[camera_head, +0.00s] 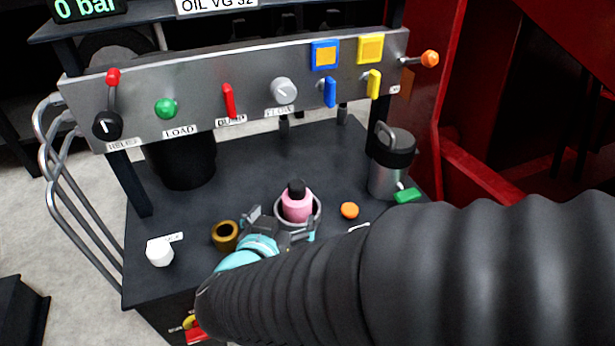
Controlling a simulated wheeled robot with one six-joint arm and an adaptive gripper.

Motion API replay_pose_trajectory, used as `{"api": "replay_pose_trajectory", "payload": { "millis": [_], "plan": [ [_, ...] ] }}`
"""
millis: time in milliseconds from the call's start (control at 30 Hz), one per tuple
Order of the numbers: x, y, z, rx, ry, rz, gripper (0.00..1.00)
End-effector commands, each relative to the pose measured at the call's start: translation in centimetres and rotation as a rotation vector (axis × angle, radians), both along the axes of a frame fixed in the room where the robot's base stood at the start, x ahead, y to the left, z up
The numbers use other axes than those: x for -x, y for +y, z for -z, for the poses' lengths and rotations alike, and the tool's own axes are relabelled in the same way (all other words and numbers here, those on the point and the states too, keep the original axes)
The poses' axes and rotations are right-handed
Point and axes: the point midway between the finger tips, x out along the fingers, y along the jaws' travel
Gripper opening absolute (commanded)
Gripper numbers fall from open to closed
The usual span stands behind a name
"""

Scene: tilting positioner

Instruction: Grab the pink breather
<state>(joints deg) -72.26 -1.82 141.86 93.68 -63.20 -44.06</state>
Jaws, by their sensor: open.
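The pink breather (297,205) has a pink body and a black top. It stands upright in a round grey cup or ring (281,212) on the dark bench top. My gripper (281,226) is open at the near side of the breather, with one finger to its left and one at its lower right. Whether the fingers touch the breather or the ring cannot be told. My dark ribbed arm comes in from the right and covers the front right of the bench.
A brass ring (225,236) and a white knob (159,252) lie to the left. An orange cap (349,211) and a grey canister (389,165) with a green piece (408,195) stand to the right. A control panel (200,100) with levers rises behind.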

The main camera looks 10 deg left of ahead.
Motion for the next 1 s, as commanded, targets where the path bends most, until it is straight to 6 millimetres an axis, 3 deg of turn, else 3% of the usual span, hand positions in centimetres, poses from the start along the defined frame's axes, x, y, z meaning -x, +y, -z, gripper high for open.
{"api": "replay_pose_trajectory", "payload": {
  "millis": [233,533,800,1000],
  "plan": [
    [-3.4,-0.2,1.6,-0.002,0.000,0.004,0.95],
    [-5.0,-0.3,2.2,-0.002,0.000,0.001,0.95],
    [-8.2,-0.8,3.5,-0.001,0.000,0.003,0.95],
    [-9.4,-0.8,3.8,-0.003,0.000,-0.001,0.95]
  ]
}}
